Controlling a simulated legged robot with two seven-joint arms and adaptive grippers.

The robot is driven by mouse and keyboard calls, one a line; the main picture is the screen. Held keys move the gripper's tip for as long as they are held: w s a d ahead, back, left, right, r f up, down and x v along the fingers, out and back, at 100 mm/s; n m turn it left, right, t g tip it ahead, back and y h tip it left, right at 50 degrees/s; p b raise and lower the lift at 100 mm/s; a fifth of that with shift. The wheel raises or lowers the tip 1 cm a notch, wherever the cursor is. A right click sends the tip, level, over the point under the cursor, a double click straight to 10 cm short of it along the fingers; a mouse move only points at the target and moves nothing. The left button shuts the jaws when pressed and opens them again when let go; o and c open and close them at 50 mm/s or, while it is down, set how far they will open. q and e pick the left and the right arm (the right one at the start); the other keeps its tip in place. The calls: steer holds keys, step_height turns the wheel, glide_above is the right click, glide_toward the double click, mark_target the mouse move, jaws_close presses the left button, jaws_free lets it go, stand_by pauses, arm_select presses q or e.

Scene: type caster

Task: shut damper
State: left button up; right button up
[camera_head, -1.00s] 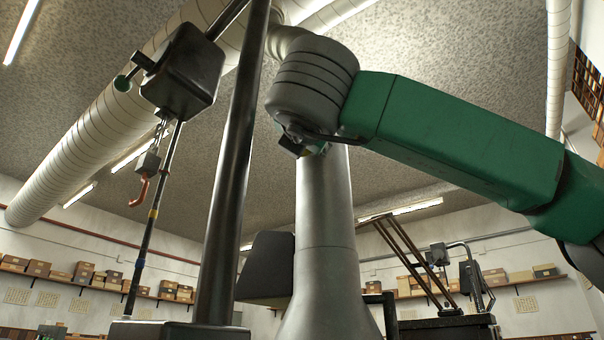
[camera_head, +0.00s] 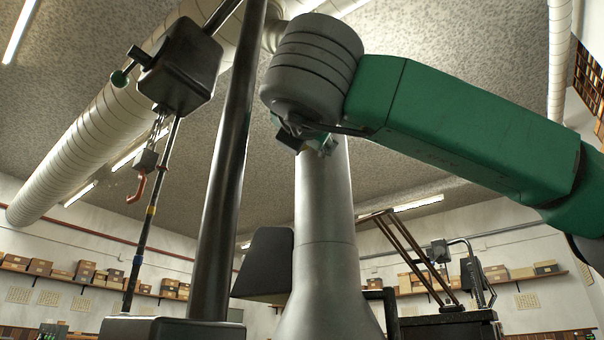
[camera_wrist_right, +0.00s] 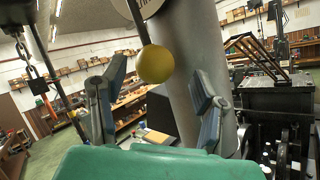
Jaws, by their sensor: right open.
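The damper handle shows in the right wrist view as a yellow ball knob (camera_wrist_right: 155,64) on a dark rod (camera_wrist_right: 137,28). The rod runs up to a pale disc (camera_wrist_right: 146,10) with dark lettering, by the grey vertical duct (camera_wrist_right: 185,50). My right gripper (camera_wrist_right: 157,80) is open, with one blue-grey finger on each side of the knob in that view. I cannot tell whether either finger touches it. In the head view the right gripper (camera_head: 318,143) is mostly hidden by my wrist, in front of the duct (camera_head: 325,220). The knob is hidden there. My left gripper is out of view.
A dark post (camera_head: 228,170) stands left of the duct. A black box (camera_head: 182,68) with a hanging chain and red hook (camera_head: 137,188) is further left. Black machinery (camera_head: 450,325) stands at the lower right. Shelves of boxes line the far walls.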

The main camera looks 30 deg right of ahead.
steer(key=v, duration=0.9)
steer(key=shift+f, duration=0.2)
steer(key=shift+s, duration=0.1)
